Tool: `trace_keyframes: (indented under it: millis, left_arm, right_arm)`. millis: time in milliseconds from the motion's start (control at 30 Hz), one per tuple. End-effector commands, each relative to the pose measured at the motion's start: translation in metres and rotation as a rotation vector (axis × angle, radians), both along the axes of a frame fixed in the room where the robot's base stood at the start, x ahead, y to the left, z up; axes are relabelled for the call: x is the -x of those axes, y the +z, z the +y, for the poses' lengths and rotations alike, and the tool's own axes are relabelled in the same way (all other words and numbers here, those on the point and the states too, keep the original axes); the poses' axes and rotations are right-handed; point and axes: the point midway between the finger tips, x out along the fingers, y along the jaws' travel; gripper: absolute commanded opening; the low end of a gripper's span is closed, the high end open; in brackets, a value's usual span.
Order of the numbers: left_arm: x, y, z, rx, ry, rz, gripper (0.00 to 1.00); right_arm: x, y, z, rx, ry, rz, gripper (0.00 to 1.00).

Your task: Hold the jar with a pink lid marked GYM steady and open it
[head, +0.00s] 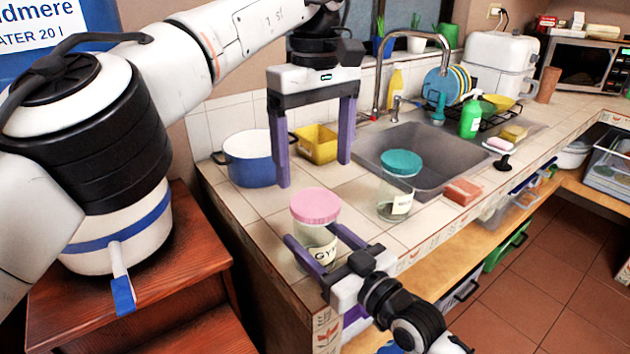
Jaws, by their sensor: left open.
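My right gripper (311,232) comes in from the lower right at the height of the jar's body, one finger on each side. I cannot tell if both fingers touch the glass. My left gripper (314,174) is open and empty, fingers pointing down, above the counter behind the jar, apart from the lid.
A second jar with a teal lid (401,163) stands to the right, by the sink (440,172). A blue pot (248,160) and a yellow container (317,146) are behind my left gripper. A reddish sponge or block (463,191) lies near the front edge. Counter tiles between the jars are clear.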

Motion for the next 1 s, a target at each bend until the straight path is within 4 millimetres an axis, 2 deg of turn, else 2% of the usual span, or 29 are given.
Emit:
trace_keyframes:
  millis: [433, 600, 867, 1000]
  left_arm:
    - [0.002, -0.058, 0.001, 0.0, 0.002, 0.004, 0.83]
    - [0.001, -0.066, 0.001, 0.001, 0.003, 0.001, 0.83]
    - [0.001, -0.067, 0.0, 0.001, 0.003, 0.001, 0.83]
    - [0.001, -0.067, 0.0, 0.001, 0.003, 0.002, 0.61]
  right_arm:
    - [0.0, 0.0, 0.0, 0.001, 0.0, 0.001, 0.0]
    - [0.0, 0.0, 0.0, 0.001, 0.0, 0.001, 0.0]
    - [0.0, 0.0, 0.0, 0.001, 0.0, 0.001, 0.0]
    - [0.0, 0.0, 0.0, 0.001, 0.0, 0.001, 0.0]
